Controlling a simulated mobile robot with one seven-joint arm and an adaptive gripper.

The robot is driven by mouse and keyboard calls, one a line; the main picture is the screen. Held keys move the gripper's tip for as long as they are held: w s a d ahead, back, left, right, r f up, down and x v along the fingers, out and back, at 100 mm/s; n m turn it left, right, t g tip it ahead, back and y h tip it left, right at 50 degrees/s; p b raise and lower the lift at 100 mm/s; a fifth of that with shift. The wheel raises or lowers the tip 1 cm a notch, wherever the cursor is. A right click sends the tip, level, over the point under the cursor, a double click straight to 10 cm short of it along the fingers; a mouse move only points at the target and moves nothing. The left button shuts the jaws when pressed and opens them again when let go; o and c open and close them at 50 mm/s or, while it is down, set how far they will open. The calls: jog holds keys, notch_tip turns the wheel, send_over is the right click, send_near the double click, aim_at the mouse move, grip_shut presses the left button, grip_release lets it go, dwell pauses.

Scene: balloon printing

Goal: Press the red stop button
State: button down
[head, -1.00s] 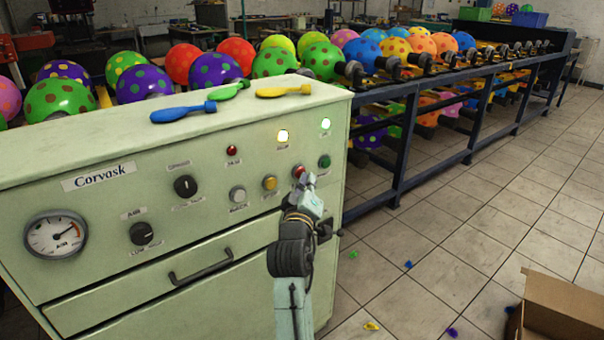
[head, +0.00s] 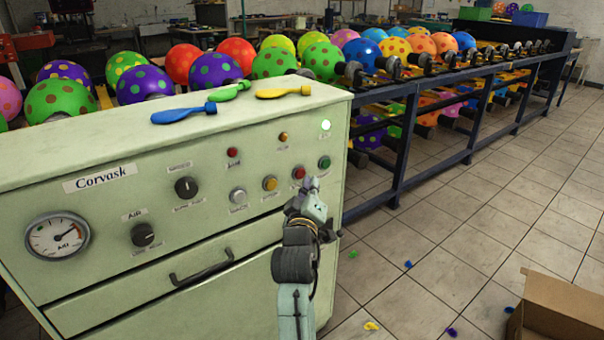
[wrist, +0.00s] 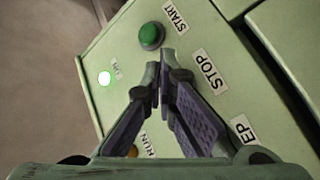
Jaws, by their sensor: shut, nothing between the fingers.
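The red stop button (head: 299,173) is on the front panel of the pale green Corvask cabinet (head: 240,300), left of the green start button (head: 324,163). My gripper (head: 312,184) is shut and empty, just below and right of the red button in the head view; I cannot tell whether it touches. In the wrist view my shut fingertips (wrist: 160,62) are between the green start button (wrist: 151,36) and the STOP label (wrist: 209,75). The red button is hidden there.
A yellow button (head: 270,183) and a white button (head: 238,197) are left of the stop button. An amber lamp (head: 283,137) is dim and a green lamp (head: 325,125) is lit. A balloon rack (head: 400,150) stands at right; a cardboard box (head: 560,305) is on the floor.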

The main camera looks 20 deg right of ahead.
jog(key=s+d, duration=0.2)
jog(key=s, duration=0.3)
jog(key=shift+s+p, duration=0.35)
jog(key=shift+p, duration=0.05)
dwell(0.6)
